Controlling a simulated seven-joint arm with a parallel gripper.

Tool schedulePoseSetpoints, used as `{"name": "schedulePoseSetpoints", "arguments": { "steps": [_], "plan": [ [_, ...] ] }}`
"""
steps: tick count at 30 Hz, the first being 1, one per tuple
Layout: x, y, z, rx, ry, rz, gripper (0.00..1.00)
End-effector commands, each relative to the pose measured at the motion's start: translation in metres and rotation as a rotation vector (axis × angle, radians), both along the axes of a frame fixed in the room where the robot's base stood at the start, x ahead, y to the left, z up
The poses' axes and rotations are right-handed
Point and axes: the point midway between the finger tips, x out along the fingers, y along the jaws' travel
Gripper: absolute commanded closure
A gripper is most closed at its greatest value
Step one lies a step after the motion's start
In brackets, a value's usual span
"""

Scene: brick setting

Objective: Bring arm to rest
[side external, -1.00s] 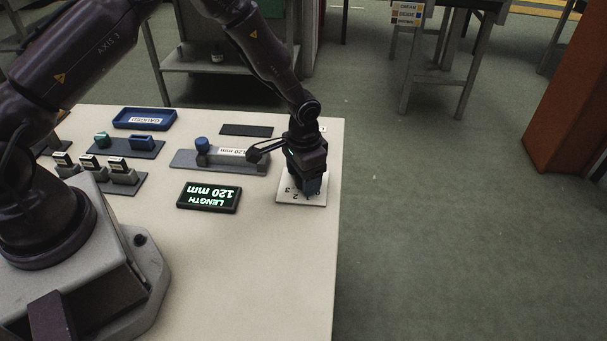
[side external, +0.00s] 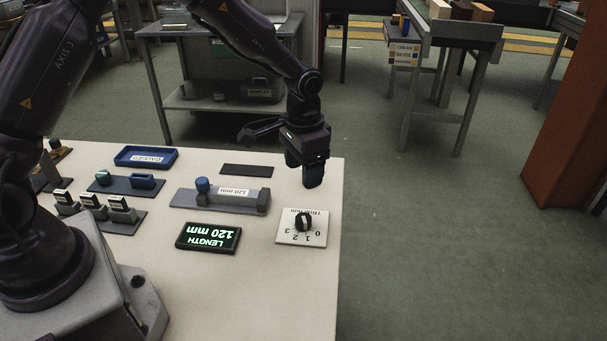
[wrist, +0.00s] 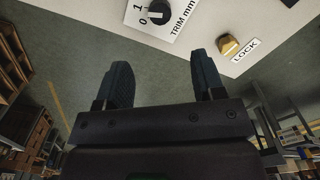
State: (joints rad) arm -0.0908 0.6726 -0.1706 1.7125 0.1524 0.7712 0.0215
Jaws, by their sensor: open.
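My gripper (side external: 306,174) is open and empty, raised above the right side of the white table (side external: 270,300). In the wrist view its two dark blue fingers (wrist: 166,82) stand apart with nothing between them. Below it in the side view is a white trim plate (side external: 318,240) with a black knob (side external: 304,221) and the numbers 0 to 3. The knob also shows in the wrist view (wrist: 160,11), clear of the fingers. A yellowish lock knob (wrist: 228,44) with a LOCK label shows at the upper right of the wrist view.
A display (side external: 208,237) reads LENGTH 120 mm. A grey gauge fixture (side external: 232,201) with a blue knob, a blue tray (side external: 146,157), a dark flat pad (side external: 246,171) and several switch-like blocks (side external: 92,203) stand on the table. Open floor (side external: 420,230) lies to the right.

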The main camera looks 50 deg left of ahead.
Motion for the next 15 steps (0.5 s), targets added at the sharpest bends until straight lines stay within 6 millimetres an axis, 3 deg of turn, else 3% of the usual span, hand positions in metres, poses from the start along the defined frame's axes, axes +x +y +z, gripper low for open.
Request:
{"name": "schedulePoseSetpoints", "arguments": {
  "steps": [7,10,15],
  "plan": [
    [-0.002,0.000,-0.001,-0.001,0.010,0.004,0.37],
    [-0.020,0.000,-0.008,-0.002,0.060,0.013,0.37],
    [-0.056,0.007,0.032,0.016,0.062,0.045,0.37]
  ]
}}
